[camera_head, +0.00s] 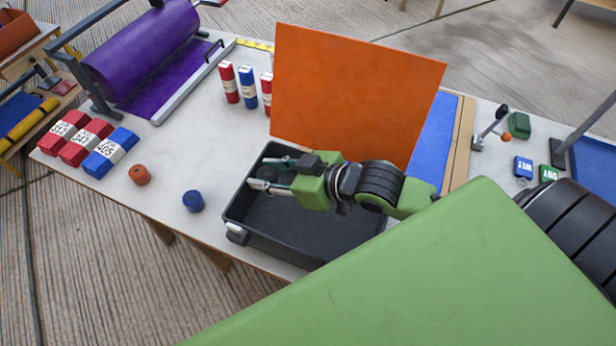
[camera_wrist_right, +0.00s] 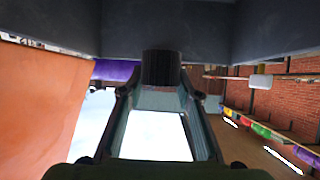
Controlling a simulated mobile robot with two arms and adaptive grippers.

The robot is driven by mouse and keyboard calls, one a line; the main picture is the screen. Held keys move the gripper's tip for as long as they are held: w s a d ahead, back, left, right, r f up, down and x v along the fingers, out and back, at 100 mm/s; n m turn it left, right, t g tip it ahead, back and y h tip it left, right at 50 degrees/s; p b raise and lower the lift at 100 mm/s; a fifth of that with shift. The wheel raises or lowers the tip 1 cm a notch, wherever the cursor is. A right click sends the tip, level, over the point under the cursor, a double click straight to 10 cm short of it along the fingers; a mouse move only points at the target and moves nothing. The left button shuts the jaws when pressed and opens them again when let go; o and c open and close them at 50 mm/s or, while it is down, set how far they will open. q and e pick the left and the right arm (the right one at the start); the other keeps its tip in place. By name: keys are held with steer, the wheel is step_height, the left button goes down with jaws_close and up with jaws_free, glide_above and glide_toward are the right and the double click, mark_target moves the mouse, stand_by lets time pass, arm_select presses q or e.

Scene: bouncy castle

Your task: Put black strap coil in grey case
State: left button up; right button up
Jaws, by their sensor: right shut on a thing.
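The grey case (camera_head: 325,232) is an open, dark tray near the front edge of the table in the head view. Its dark wall (camera_wrist_right: 50,28) appears to fill the top of the wrist view. My right gripper (camera_head: 266,172) reaches over the case's left part from the right. It is shut on the black strap coil (camera_wrist_right: 161,68), a small dark ribbed cylinder between the fingertips in the wrist view. In the head view the coil is mostly hidden by the fingers. I cannot tell whether it touches the case. My left gripper is not in view.
An orange panel (camera_head: 350,90) stands upright just behind the case. An orange roll (camera_head: 139,175) and a blue roll (camera_head: 193,201) stand left of it. Red and blue blocks (camera_head: 110,152), several tubes (camera_head: 248,87) and a purple roll (camera_head: 140,50) are farther left and back.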

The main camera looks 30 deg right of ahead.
mark_target(275, 207)
step_height(275, 207, down, 10)
steer(key=shift+r, duration=0.1)
stand_by(0.4)
steer(key=o, duration=1.1)
steer(key=shift+s, duration=0.1)
steer(key=v, duration=0.6)
steer(key=shift+s+d, duration=0.2)
steer(key=shift+s+d+r, duration=0.25)
steer(key=shift+s+r, duration=0.1)
